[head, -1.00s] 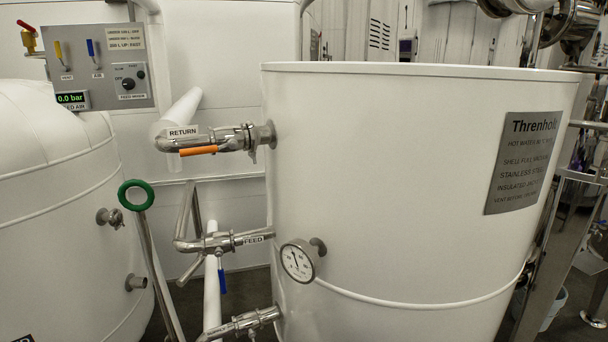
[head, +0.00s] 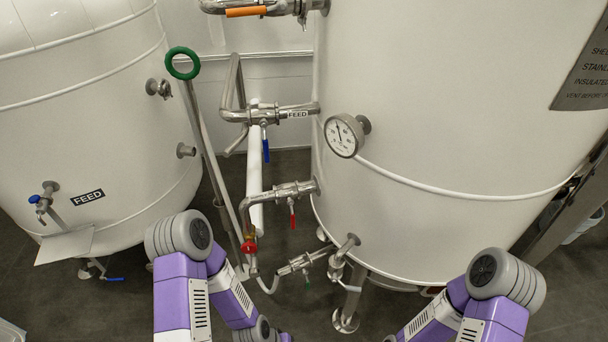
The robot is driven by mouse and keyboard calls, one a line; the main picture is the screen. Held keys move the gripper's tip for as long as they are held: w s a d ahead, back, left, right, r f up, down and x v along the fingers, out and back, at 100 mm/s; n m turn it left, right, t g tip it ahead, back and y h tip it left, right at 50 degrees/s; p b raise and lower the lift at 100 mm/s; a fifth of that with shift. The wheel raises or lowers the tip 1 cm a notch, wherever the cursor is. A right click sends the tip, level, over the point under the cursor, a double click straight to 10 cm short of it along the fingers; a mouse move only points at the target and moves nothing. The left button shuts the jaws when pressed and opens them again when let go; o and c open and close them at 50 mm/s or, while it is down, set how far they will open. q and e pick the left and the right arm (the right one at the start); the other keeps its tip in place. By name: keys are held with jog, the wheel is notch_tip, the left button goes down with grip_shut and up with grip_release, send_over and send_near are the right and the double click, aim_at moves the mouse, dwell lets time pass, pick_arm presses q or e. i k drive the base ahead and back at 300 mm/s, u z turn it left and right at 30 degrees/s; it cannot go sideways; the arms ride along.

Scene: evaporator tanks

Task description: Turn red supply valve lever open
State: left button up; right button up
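A red lever (head: 292,218) hangs down from a steel valve on a short horizontal pipe (head: 285,191) on the left side of the white tank (head: 430,120) on the right. The lever points roughly straight down, crosswise to its pipe. No label is readable on this pipe now. Parts of both my purple arms show at the bottom of the head view. Neither gripper is in view, so their states are hidden.
Above is the FEED pipe with a blue lever (head: 266,150), and higher an orange lever (head: 246,12). A pole with a green ring (head: 183,63) stands left of the pipes. A red knob (head: 249,246) and a green-handled valve (head: 307,282) are lower. A gauge (head: 344,136) sticks out.

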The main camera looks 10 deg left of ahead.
aim_at(290, 203)
jog(key=k, duration=1.3)
jog(key=u, duration=0.75)
jog(key=i, duration=1.55)
jog(key=z, duration=0.25)
